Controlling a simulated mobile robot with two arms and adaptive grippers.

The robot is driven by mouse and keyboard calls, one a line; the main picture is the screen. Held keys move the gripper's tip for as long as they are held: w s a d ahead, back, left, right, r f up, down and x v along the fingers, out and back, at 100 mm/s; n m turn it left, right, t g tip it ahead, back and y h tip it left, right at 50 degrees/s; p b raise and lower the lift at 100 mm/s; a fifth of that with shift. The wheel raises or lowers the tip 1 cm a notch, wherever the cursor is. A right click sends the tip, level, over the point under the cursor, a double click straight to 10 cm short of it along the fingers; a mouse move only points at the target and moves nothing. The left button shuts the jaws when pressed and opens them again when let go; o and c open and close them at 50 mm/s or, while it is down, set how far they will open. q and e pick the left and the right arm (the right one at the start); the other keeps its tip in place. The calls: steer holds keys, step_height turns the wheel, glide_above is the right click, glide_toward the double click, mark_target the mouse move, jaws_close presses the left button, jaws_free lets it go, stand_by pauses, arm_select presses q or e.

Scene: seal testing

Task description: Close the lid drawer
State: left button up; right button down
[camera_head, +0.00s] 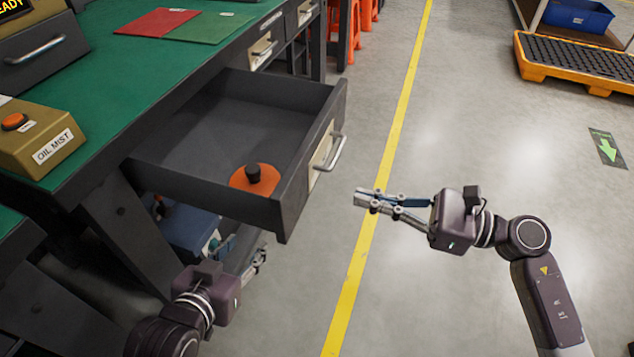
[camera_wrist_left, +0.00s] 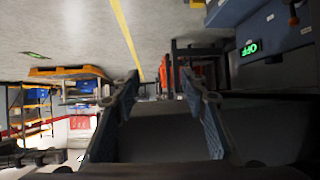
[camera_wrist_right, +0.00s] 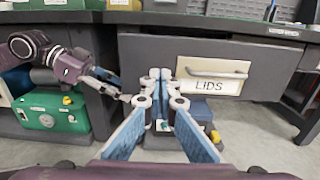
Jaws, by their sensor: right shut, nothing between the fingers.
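The lid drawer (camera_head: 292,200) is pulled out from under the green-topped bench in the head view. Inside it lies an orange lid (camera_head: 253,179) with a black knob. Its handle (camera_head: 329,152) is on the front, and the right wrist view shows the front with a "LIDS" label (camera_wrist_right: 209,86). My right gripper (camera_head: 362,199) is shut and empty, in front of the drawer front and apart from it in the head view. My left gripper (camera_head: 254,262) is low beside the drawer's near side; its fingers (camera_wrist_left: 165,98) stand apart with nothing between them.
The bench (camera_head: 170,75) carries an oil mist box (camera_head: 38,140) and red and green mats. Under it are a blue item (camera_head: 190,232) and a green box (camera_wrist_right: 50,116). The floor right of the drawer is clear, with a yellow line (camera_head: 384,165); a pallet (camera_head: 575,68) stands far right.

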mark_target(301, 181)
steer(key=x, duration=0.8)
steer(key=shift+a, duration=0.1)
arm_select(q)
steer(key=shift+w+d+r, duration=0.15)
steer(key=shift+w+r, duration=0.15)
steer(key=shift+r, duration=0.05)
arm_select(e)
steer(key=shift+x, duration=0.75)
steer(key=shift+w+a, duration=0.1)
steer(key=shift+w, duration=0.05)
